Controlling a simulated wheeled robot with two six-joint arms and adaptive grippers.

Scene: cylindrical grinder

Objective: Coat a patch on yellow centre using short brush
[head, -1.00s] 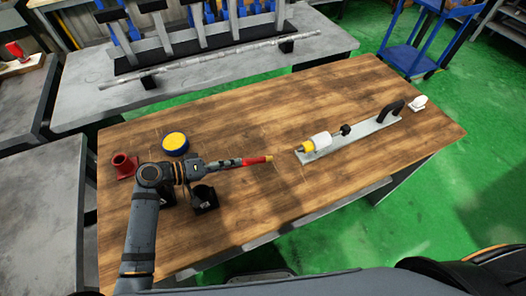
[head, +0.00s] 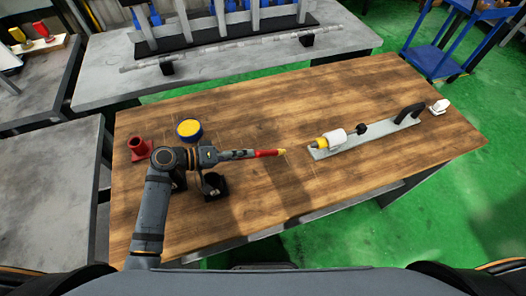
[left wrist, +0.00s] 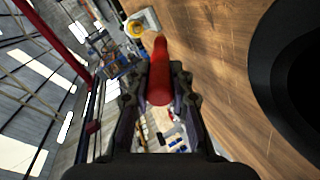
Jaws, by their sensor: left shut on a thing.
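My left gripper (head: 248,154) is shut on the short brush (head: 267,153), which has a red body and a yellowish tip. The brush points right, above the wooden table. In the left wrist view the red brush (left wrist: 160,75) sticks out between the fingers (left wrist: 156,82). The yellow centre (head: 321,143) is at the left end of a white cylinder on a grey plate. It lies a short way right of the brush tip, apart from it. A yellow piece, probably this centre, shows in the left wrist view (left wrist: 135,29). My right gripper is not in view.
A round tub with a yellow top and blue side (head: 189,130) and a red holder (head: 139,147) stand at the table's left. A black holder (head: 214,186) is just below my left gripper. The grey plate (head: 385,137) carries a black handle. The table's front middle is clear.

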